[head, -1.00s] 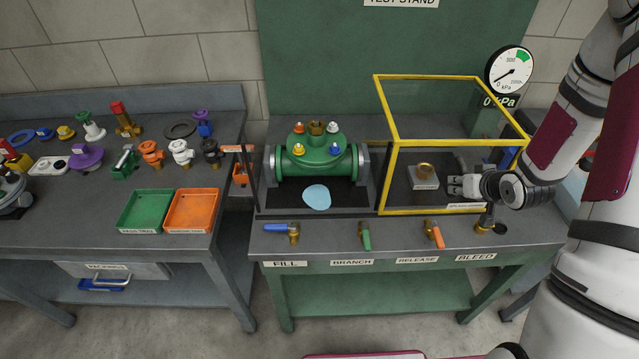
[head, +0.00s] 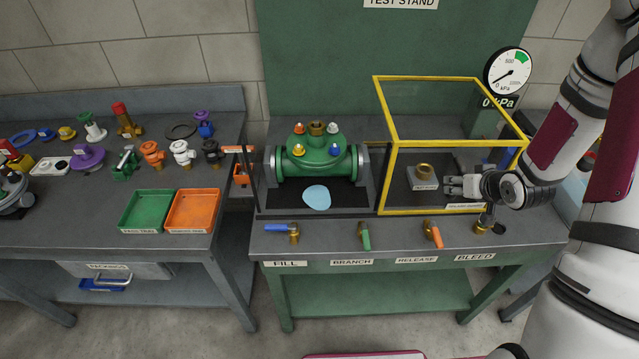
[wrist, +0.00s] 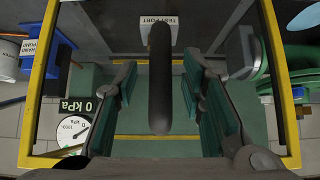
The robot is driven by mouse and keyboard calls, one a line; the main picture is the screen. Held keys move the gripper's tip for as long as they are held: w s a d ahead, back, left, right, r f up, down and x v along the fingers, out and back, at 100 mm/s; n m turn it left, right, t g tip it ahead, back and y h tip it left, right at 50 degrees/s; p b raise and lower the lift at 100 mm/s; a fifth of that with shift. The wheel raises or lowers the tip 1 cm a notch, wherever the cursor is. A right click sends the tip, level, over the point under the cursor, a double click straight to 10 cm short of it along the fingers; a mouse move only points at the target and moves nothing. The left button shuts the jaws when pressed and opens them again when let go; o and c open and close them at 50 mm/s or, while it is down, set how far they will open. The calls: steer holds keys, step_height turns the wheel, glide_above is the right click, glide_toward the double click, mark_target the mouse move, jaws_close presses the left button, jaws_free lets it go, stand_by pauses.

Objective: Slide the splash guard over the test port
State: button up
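The splash guard (head: 455,143) is a clear box with a yellow frame at the right of the test stand. The test port (head: 424,172), a grey block with a brass ring, shows through its front pane. In the wrist view its label (wrist: 160,25) reads "TEST PORT" and lies within the yellow frame (wrist: 38,90). My gripper (head: 447,186) is at the guard's lower front right. In the wrist view my gripper (wrist: 163,95) is open, its fingers on either side of a dark bar (wrist: 160,80) with gaps at both sides. The head view does not show the bar clearly.
A green valve body (head: 317,158) stands left of the guard, above a pale blue patch (head: 317,196). Several valve handles line the front edge, including a blue lever (head: 280,228). The gauge (head: 509,71) reads 0 kPa. A second bench with trays stands at left.

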steer(key=v, duration=0.8)
steer(key=shift+s, duration=0.2)
steer(key=shift+r, duration=0.15)
steer(key=s+a+r+m+g+h+b, duration=0.1)
steer(key=a+r+h+b, duration=0.1)
steer(key=r, duration=0.7)
steer(key=a+r+h+b, duration=0.2)
steer(key=r, duration=0.8)
steer(key=s+a+n+g+y+b, duration=0.1)
steer(key=s+a+g+y+b, duration=0.1)
steer(key=s+a, duration=0.9)
steer(key=a+y+b, duration=0.1)
steer(key=a+y, duration=0.1)
steer(key=shift+a+f, duration=0.4)
